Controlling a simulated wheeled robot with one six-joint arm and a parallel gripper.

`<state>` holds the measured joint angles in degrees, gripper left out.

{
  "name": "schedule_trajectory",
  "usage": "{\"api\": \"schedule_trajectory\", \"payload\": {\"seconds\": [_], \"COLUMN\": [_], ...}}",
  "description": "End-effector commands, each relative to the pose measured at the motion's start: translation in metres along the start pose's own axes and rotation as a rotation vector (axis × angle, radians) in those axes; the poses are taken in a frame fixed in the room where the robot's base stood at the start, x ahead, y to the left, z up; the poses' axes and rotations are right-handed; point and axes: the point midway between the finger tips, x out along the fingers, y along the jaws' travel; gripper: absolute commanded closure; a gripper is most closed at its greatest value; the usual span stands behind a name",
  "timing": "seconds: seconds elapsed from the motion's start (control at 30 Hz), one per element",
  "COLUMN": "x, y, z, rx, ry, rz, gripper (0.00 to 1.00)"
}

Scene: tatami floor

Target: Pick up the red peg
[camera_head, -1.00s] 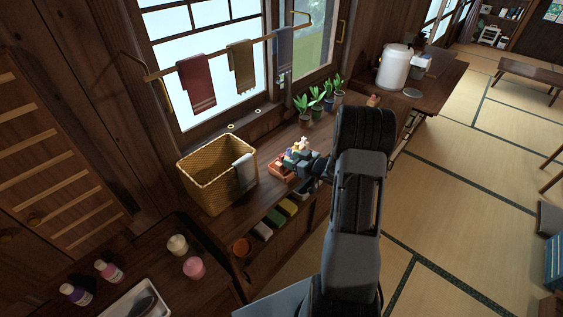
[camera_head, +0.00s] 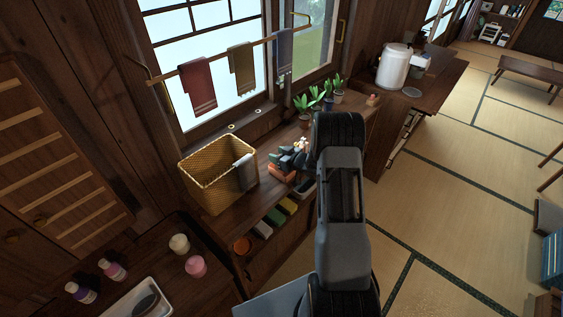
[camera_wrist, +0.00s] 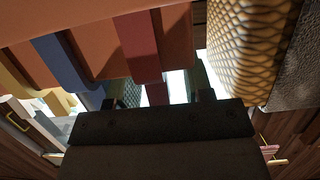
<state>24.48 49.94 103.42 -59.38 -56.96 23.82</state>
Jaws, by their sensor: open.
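In the wrist view a dark red peg (camera_wrist: 140,45) runs down from the top middle, its lower end near the space between my fingers. My gripper (camera_wrist: 157,95) is open, with one dark fingertip on each side of that space. I cannot tell whether either finger touches the peg. A blue block (camera_wrist: 62,68) lies left of the red peg, against orange-brown surfaces (camera_wrist: 100,55). In the head view my gripper (camera_head: 289,162) is over the cluster of small blocks on the window-side counter, partly hidden by my arm. The red peg cannot be made out there.
A wicker basket (camera_head: 212,185) with a cloth stands left of the blocks; it also shows in the wrist view (camera_wrist: 250,45). Potted plants (camera_head: 318,100) stand behind. Towels (camera_head: 198,85) hang from a rail above. Bottles (camera_head: 112,270) stand at the lower left.

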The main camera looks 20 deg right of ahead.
Motion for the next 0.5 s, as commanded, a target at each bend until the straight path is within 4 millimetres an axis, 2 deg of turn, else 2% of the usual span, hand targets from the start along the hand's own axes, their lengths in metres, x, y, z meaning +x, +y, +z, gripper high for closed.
{"api": "schedule_trajectory", "payload": {"seconds": [0.07,0.5], "x": [-0.0002,-0.0005], "y": [0.0001,0.0002], "z": [0.0,-0.0001], "rx": [0.0,0.0], "ry": [0.0,0.0], "rz": [0.0,0.0], "gripper": [0.54,0.96]}}
